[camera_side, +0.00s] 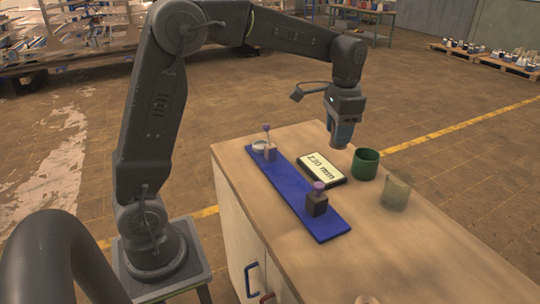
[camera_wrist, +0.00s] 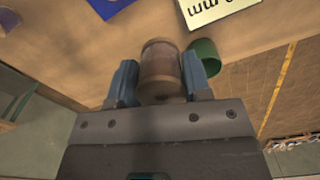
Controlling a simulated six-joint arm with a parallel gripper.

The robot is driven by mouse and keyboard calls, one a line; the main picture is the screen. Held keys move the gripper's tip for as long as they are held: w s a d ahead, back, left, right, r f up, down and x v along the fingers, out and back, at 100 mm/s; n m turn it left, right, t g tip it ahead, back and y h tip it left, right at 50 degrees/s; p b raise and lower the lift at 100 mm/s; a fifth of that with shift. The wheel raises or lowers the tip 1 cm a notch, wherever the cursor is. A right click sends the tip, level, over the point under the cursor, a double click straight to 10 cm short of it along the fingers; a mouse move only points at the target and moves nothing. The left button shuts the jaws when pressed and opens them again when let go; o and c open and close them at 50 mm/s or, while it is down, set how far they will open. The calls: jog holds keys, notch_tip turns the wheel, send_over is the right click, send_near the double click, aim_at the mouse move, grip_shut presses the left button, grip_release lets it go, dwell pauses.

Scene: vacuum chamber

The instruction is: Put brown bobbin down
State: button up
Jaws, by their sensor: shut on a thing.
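My gripper (camera_wrist: 164,84) is shut on the brown bobbin (camera_wrist: 160,70), with one blue-grey finger on each side of it. In the side view my gripper (camera_side: 341,131) points down over the far edge of the wooden bench, beyond the display. The bobbin's lower end (camera_side: 339,145) shows below the fingers, and it looks roughly upright. I cannot tell exactly how far it is above the bench top or whether it touches it.
A green cup-like cylinder (camera_side: 365,164) stands close by, with an olive cylinder (camera_side: 396,191) nearer the front. A display reading "130 mm" (camera_side: 321,168) lies beside a blue board (camera_side: 296,194) carrying two purple-knobbed posts. The bench's front right (camera_side: 400,255) is mostly clear.

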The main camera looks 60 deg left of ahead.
jog(key=r, duration=0.2)
jog(key=a+r, duration=0.1)
jog(key=r, duration=0.1)
jog(key=s+a+n, duration=0.6)
jog(key=a, duration=0.4)
jog(key=s+a+n, duration=0.6)
jog(key=a, duration=0.5)
jog(key=s+a+n, duration=0.6)
jog(key=a, duration=0.4)
jog(key=shift+w+d+f, duration=0.75)
jog(key=shift+w+f, duration=1.15)
jog(key=shift+f, duration=0.75)
jog(key=shift+w+d+f, duration=0.7)
jog(key=shift+w+f, duration=1.2)
jog(key=shift+f, duration=0.8)
jog(key=shift+w+d+f, duration=0.75)
jog(key=shift+w+f, duration=1.15)
jog(key=shift+f, duration=0.75)
jog(key=shift+f, duration=0.7)
